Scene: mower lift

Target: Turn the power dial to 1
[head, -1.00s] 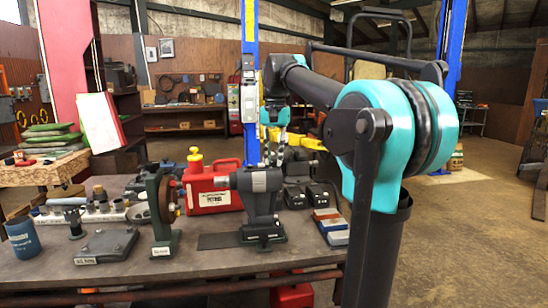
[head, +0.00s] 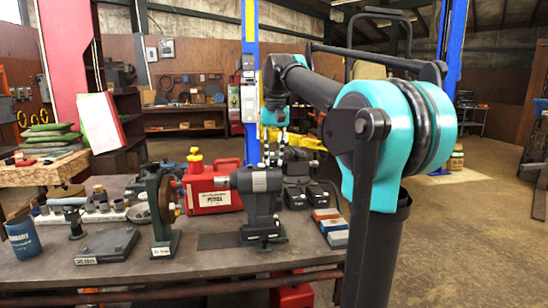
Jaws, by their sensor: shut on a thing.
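My arm reaches from the right across to the blue post, and its wrist is bent downward beside the post. My gripper (head: 272,146) is small and far off, above the back of the workbench (head: 190,268). It is shut on what seems to be the power dial. The dial itself is hidden or too small to make out, and so is the number it points to. A grey control box (head: 249,102) is fixed to the blue post, just left of my wrist.
On the bench stand a red jug (head: 208,190), a dark bench machine (head: 262,205), a green-framed wheel stand (head: 160,212), a blue cup (head: 22,238) and several small boxes. Dark battery-like blocks (head: 318,194) lie close to my arm. The floor at right is clear.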

